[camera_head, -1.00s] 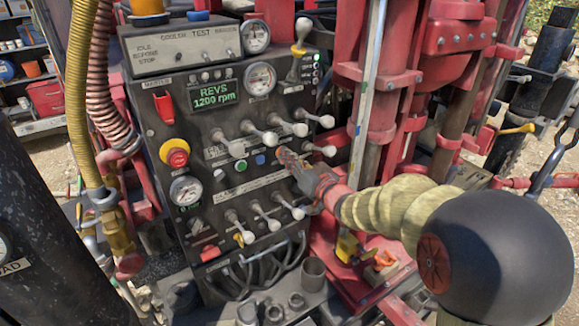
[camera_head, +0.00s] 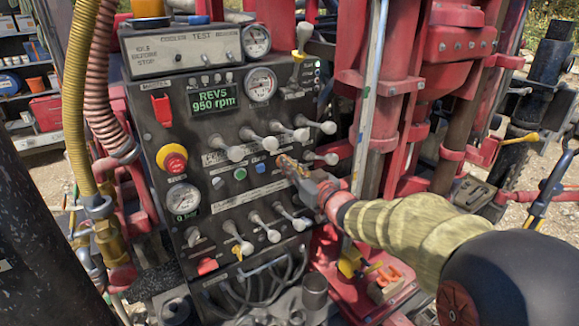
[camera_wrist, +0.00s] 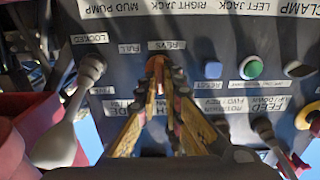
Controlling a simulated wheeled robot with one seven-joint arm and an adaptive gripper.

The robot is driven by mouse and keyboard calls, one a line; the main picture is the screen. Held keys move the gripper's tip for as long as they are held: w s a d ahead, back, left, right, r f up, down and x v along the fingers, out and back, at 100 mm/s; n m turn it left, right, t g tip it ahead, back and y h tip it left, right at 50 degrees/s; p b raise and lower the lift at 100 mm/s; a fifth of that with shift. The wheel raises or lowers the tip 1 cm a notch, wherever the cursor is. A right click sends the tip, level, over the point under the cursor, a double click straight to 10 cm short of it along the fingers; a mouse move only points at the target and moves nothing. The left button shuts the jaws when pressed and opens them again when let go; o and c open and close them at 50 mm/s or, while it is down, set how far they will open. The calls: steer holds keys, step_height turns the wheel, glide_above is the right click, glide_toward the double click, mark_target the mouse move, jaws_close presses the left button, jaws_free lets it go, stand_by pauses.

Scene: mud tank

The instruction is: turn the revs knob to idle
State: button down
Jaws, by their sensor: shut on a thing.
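My gripper (camera_head: 284,163) reaches the black control panel (camera_head: 215,130) from the right, its tips at the face just right of the blue button. In the wrist view, my gripper's narrow yellow-and-black fingers (camera_wrist: 160,70) are shut together at the panel, right below the REVS label (camera_wrist: 167,45). A FULL label (camera_wrist: 128,48) shows left of the tips. An idle mark at the knob cannot be made out. The green display (camera_head: 213,102) reads REVS 950 rpm.
White-knobbed levers (camera_head: 288,133) stick out above my gripper and more (camera_head: 273,236) below it. A red-yellow stop button (camera_head: 172,159) is at the left. In the wrist view a lever (camera_wrist: 60,140) stands close left of the fingers. Red mast parts (camera_head: 400,110) rise at the right.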

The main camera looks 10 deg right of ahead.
steer(key=c, duration=1.9)
jaws_free()
steer(key=v, duration=1.2)
